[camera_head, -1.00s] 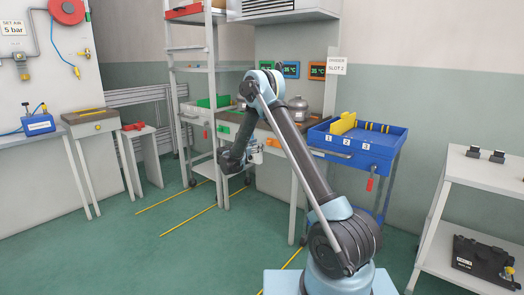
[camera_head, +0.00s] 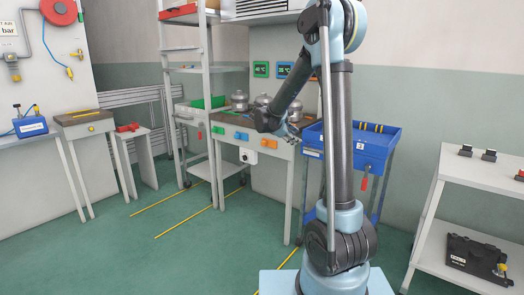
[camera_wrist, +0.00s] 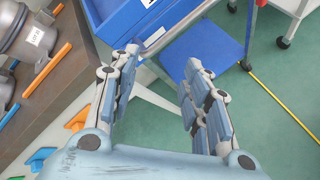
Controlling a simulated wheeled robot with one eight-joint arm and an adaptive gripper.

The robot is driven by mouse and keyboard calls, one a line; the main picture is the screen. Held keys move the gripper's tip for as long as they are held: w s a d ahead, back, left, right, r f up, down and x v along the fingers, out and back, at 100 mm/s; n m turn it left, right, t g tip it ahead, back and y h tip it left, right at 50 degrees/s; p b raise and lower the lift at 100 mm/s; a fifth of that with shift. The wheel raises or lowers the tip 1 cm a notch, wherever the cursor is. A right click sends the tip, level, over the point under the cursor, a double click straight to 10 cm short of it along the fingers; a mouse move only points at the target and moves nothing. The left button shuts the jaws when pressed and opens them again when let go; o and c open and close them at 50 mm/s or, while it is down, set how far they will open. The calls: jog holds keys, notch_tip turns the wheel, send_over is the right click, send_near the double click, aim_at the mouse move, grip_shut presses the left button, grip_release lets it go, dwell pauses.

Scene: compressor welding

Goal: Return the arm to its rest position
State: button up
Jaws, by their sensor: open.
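My arm stands with its lower link upright and its upper link bent down toward the bench in the head view. My gripper (camera_head: 292,131) is at the bench's right end, partly hidden behind my arm. In the wrist view my gripper (camera_wrist: 160,62) has two blue-grey jointed fingers spread apart, with nothing between them. The fingers point toward the blue cart (camera_wrist: 115,22) and the floor. The bench (camera_wrist: 60,75) lies to the left of the fingers.
Grey metal compressors (camera_head: 240,101) stand on the workbench (camera_head: 222,121), which has coloured handles on its front. The blue cart (camera_head: 379,147) is behind my arm. A white shelf table (camera_head: 490,178) stands at right. Green floor (camera_head: 150,260) at front left is clear.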

jog(key=s+d+f+m+g+y, duration=0.1)
jog(key=s+d+m, duration=0.2)
jog(key=s, duration=0.6)
jog(key=s+d+m+g+y, duration=0.2)
jog(key=s+m, duration=0.1)
jog(key=s, duration=0.6)
jog(key=s+d+f+m+g+y, duration=0.1)
jog(key=s+d+m, duration=0.2)
jog(key=s, duration=0.5)
jog(key=s+a+f+m+y, duration=0.1)
jog(key=s+f+m, duration=0.1)
jog(key=s, duration=0.4)
jog(key=s+a+f+m+y, duration=0.1)
jog(key=s+f+m+y, duration=0.1)
jog(key=s, duration=0.5)
jog(key=s+a+f+m+g+y, duration=0.1)
jog(key=s+a+f+m, duration=0.1)
jog(key=s+f, duration=0.3)
jog(key=shift+s+f+m+y, duration=0.4)
jog(key=shift+s+m, duration=0.5)
jog(key=shift+s, duration=0.25)
jog(key=shift+w+f, duration=0.15)
jog(key=shift+w, duration=0.3)
